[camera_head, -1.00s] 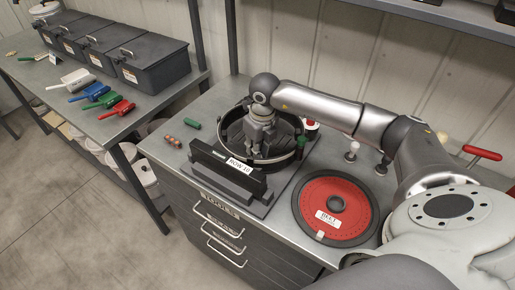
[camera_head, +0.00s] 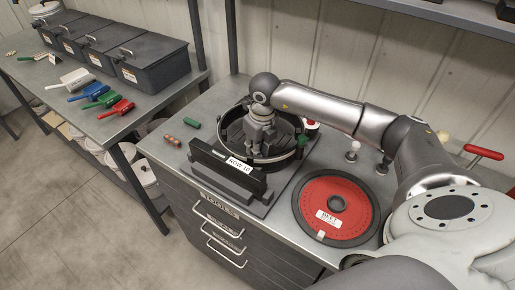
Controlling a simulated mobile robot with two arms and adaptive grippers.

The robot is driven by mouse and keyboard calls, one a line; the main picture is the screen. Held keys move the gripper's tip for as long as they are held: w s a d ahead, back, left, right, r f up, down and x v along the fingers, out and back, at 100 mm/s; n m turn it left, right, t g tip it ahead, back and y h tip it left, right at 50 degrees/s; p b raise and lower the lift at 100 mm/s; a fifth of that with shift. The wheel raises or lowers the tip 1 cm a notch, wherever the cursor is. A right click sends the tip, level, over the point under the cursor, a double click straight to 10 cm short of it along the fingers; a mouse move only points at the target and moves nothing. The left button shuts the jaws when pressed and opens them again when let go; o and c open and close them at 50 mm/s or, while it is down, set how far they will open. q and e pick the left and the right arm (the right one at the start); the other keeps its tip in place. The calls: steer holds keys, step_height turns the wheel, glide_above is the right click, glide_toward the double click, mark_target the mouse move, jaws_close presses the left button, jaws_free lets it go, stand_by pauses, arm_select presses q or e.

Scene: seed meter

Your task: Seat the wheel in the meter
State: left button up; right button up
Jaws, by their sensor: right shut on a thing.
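The seed meter is a round black housing (camera_head: 297,158) behind a dark front block labelled "ROW 10", on the metal bench top. My right gripper (camera_head: 258,150) points down into the housing and is shut on a dark part inside it. The gripper and the housing rim hide most of that part, so I cannot tell whether it is a wheel or how it sits. My left gripper is not in view.
A red-handled lever (camera_head: 484,152) and a white-topped knob (camera_head: 352,151) stand at the back right. A side table (camera_head: 100,118) holds dark boxes (camera_head: 148,62) and coloured scoops (camera_head: 116,108).

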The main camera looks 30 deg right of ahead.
steer(key=o, duration=0.9)
steer(key=shift+r, duration=0.15)
steer(key=shift+c, duration=0.4)
step_height(320, 180, up, 9)
steer(key=p, duration=0.5)
steer(key=shift+r, duration=0.15)
stand_by(0.5)
